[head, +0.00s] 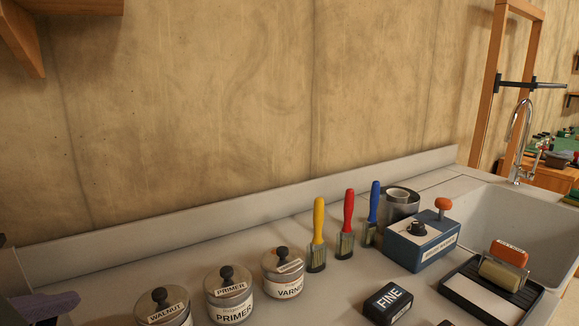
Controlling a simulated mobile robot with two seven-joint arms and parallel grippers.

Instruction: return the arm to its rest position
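Neither of my grippers can be made out in the head view, and no arm of mine is clearly visible. The view looks down over a grey worktop (130,280) against a concrete wall. Three lidded tins stand at the front left: walnut (166,308), primer (230,296) and varnish (284,273). Three brushes stand behind and right of them, with yellow (318,235), red (346,225) and blue (373,214) handles.
A blue box (420,241) with an orange knob stands before a metal can (401,205). A black "FINE" block (387,303) lies in front. The sink (520,226) is at right. A purple-grey thing (40,306) shows at lower left.

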